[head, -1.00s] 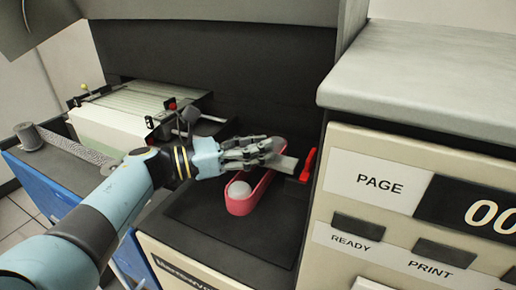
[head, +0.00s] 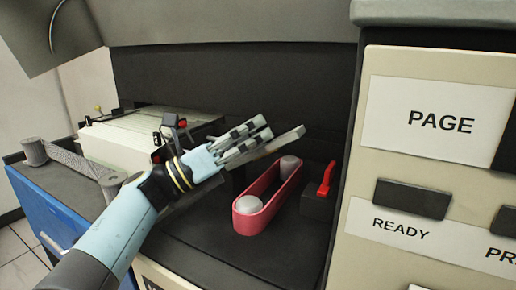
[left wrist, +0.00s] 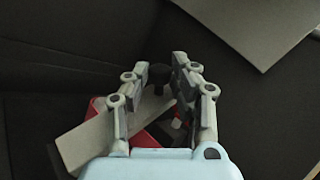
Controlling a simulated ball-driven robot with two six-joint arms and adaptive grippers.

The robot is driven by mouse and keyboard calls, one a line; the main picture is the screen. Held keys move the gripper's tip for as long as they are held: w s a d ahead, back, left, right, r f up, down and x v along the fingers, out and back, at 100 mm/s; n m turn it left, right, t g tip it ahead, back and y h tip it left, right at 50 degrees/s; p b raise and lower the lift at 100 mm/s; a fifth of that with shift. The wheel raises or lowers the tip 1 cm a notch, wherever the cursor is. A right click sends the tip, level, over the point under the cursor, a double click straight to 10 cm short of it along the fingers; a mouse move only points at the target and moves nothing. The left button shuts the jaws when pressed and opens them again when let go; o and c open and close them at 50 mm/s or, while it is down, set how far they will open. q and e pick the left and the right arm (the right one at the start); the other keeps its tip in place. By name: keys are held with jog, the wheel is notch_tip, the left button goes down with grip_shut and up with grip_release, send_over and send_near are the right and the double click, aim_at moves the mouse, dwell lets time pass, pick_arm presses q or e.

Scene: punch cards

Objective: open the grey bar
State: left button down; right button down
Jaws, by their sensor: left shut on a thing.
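The grey bar (head: 286,140) is a flat, light strip with its far end sticking out past the left gripper's fingers, above the pink belt (head: 244,226). My left gripper (head: 266,129) reaches in from the left and is shut on the bar, whose middle the fingers cover. In the left wrist view the bar (left wrist: 88,146) slants up from lower left to between the fingers (left wrist: 185,78). My right gripper is in neither view.
A red lever (head: 327,179) on a dark block (head: 317,206) stands right of the belt. A cream cabinet with a PAGE label (head: 440,122) walls the right side. A pale box (head: 130,140) stands left. A dark panel (head: 235,85) closes the back.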

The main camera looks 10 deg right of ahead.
pick_arm(q)
jog(key=shift+a, duration=0.1)
dwell(0.4)
jog(key=c, duration=1.1)
grip_release()
jog(key=v, duration=0.7)
jog(key=shift+a+f, duration=0.1)
jog(key=shift+a, duration=0.1)
